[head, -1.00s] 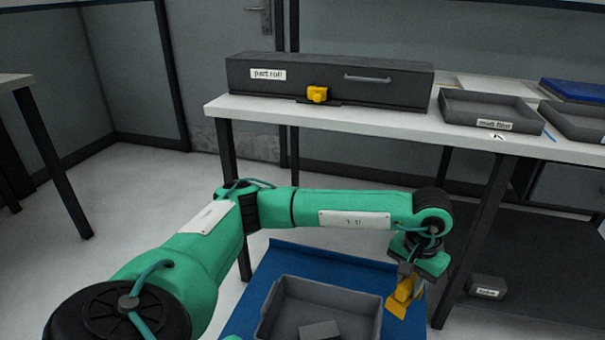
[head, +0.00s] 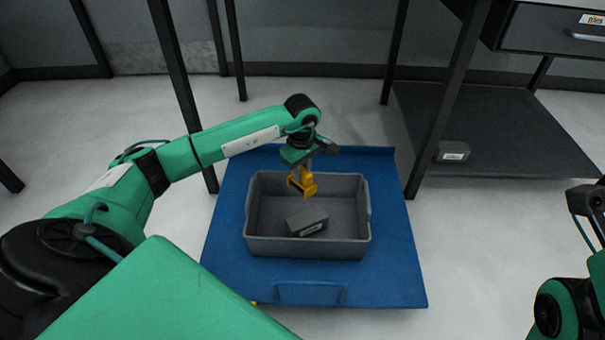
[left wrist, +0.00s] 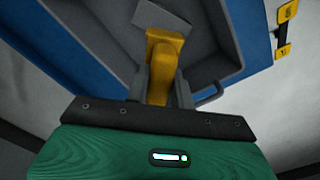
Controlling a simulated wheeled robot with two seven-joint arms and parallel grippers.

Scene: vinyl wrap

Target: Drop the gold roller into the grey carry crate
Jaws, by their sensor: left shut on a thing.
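The gold roller (head: 303,184) is held by my left gripper (head: 303,171), over the grey carry crate (head: 307,248). In the left wrist view the roller (left wrist: 165,48) sits between the two grey fingers of my left gripper (left wrist: 159,85), which are shut on it. The crate (left wrist: 212,30) shows beneath it there. The roller appears above the crate floor, nearer the back wall; its exact height is hard to tell. Part of my right arm shows at the right edge, but its gripper is out of frame.
A dark grey labelled box (head: 307,222) lies inside the crate. The crate stands on a blue cart top (head: 385,285) with a handle at the front. A workbench with a lower shelf (head: 500,130) stands to the right, a small labelled box (head: 453,152) on it.

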